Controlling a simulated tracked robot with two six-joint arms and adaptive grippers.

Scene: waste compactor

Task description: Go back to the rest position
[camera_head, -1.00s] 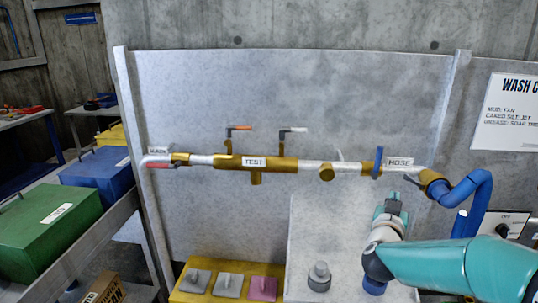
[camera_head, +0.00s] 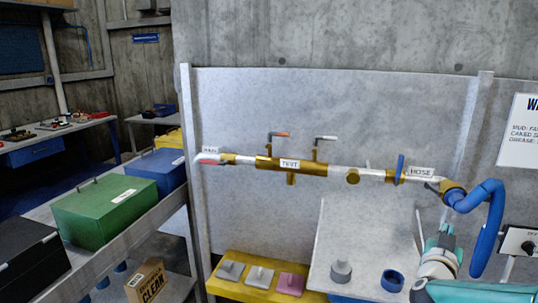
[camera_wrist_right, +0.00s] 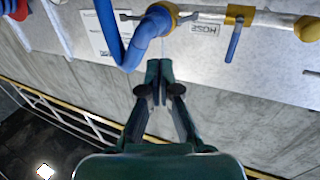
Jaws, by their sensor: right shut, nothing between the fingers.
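My right gripper (camera_head: 443,238) shows at the lower right of the head view, above the right part of the grey bench top. Its teal arm comes in from the bottom right corner. In the right wrist view its dark fingers (camera_wrist_right: 159,75) are together with nothing between them. They point toward the wall panel, below the blue hose (camera_wrist_right: 135,40) and the HOSE label (camera_wrist_right: 206,29). I cannot see contact with either. My left gripper is not in view.
A pipe with brass fittings (camera_head: 290,165) runs along the panel (camera_head: 330,100), and the blue hose (camera_head: 490,225) hangs at its right end. A grey knobbed piece (camera_head: 341,272) and a blue ring (camera_head: 393,280) are on the bench. Green (camera_head: 105,210) and blue (camera_head: 158,172) boxes line the left shelf.

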